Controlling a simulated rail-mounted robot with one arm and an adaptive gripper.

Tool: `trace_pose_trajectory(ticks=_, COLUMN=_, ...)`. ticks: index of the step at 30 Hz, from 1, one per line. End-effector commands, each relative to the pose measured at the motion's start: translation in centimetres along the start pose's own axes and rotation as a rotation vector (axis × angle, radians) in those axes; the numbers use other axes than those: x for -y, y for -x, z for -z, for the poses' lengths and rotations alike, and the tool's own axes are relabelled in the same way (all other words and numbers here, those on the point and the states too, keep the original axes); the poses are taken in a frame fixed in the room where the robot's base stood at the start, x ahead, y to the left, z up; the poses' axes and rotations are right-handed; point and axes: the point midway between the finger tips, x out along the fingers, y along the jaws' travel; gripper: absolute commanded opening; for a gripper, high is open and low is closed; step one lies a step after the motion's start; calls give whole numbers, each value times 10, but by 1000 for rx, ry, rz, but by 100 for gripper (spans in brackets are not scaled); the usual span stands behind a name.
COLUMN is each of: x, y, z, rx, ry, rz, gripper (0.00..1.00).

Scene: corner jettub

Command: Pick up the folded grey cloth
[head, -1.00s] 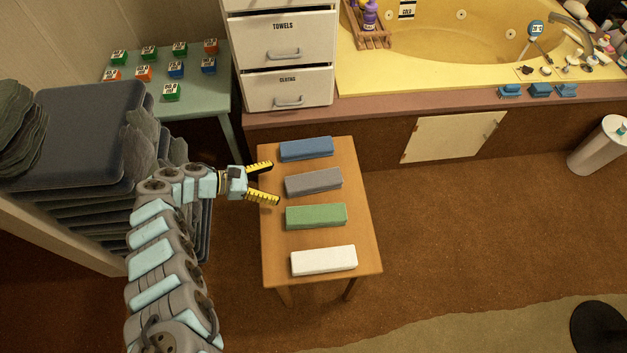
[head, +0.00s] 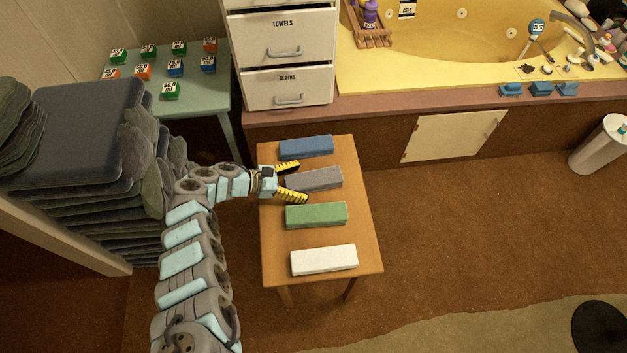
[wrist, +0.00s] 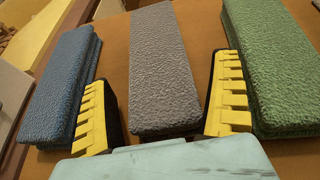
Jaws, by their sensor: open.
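The folded grey cloth (head: 318,179) lies on the small wooden table (head: 365,245), between the blue and green cloths. In the wrist view the grey cloth (wrist: 160,70) lies lengthwise between my two yellow-tipped fingers, with a gap on each side. My gripper (head: 290,182) is open at the left end of the grey cloth, one finger on its blue-cloth side and one on its green-cloth side. It also shows in the wrist view (wrist: 163,110). Whether the fingers touch the tabletop is unclear.
A folded blue cloth (head: 306,146) lies behind and a green one (head: 316,215) in front, both close to my fingers. A white cloth (head: 323,260) lies nearest the table's front. Drawers (head: 288,88) stand behind; a dark stack (head: 75,130) stands left.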

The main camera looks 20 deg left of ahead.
Motion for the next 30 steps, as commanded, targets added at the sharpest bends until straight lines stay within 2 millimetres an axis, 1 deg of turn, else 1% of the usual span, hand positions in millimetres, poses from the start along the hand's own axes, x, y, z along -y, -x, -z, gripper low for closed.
trace_pose_trajectory(ticks=2, x=0, y=0, z=0, rx=0, ry=0, rz=0, gripper=94)
trace_pose_trajectory(ticks=3, x=0, y=0, z=0, rx=0, ry=0, rz=0, gripper=88)
trace_pose_trajectory(ticks=5, x=0, y=0, z=0, rx=0, ry=1, rz=0, gripper=71)
trace_pose_trajectory(ticks=6, x=0, y=0, z=0, rx=0, ry=1, rz=0, gripper=60)
trace_pose_trajectory(ticks=8, x=0, y=0, z=0, rx=0, ry=1, rz=0, gripper=42)
trace_pose_trajectory(ticks=9, x=0, y=0, z=0, rx=0, ry=1, rz=0, gripper=31)
trace_pose_trajectory(ticks=10, x=0, y=0, z=0, rx=0, ry=1, rz=0, gripper=22)
trace_pose_trajectory(ticks=20, x=0, y=0, z=0, rx=1, ry=1, rz=1, gripper=21)
trace_pose_trajectory(ticks=23, x=0, y=1, z=-3, rx=1, ry=1, rz=0, gripper=21)
trace_pose_trajectory(ticks=26, x=0, y=4, z=-11, rx=2, ry=1, rz=1, gripper=21)
trace_pose_trajectory(ticks=30, x=0, y=13, z=-29, rx=2, ry=2, rz=-1, gripper=21)
